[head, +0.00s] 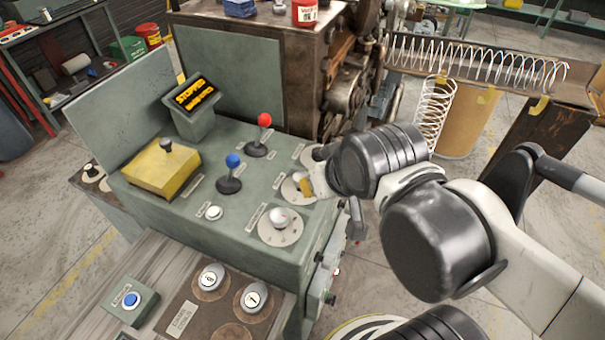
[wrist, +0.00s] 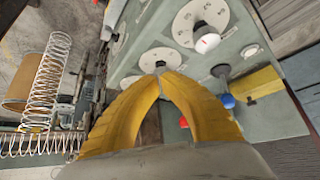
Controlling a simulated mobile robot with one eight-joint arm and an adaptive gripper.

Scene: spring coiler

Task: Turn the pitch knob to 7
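The green console carries several round dials with pale plates, and their labels are too small to read, so I cannot tell which is the pitch knob. My gripper (head: 304,186) is at the middle dial (head: 292,190). In the wrist view its yellow fingertips (wrist: 161,70) come close together over that dial (wrist: 160,57), with a small grey bit of its knob between them. The fingers hide most of the knob and any pointer. The nearer dial (head: 280,220) has a white knob, with a red mark in the wrist view (wrist: 206,40). A farther dial (head: 309,154) is partly hidden by my arm.
A blue-topped lever (head: 231,165) and a red-topped lever (head: 264,124) stand close by on the console. A yellow block with a lever (head: 162,168) and a display reading STOPPED (head: 193,93) are farther left. Coiled springs (head: 480,62) lie on a rack behind.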

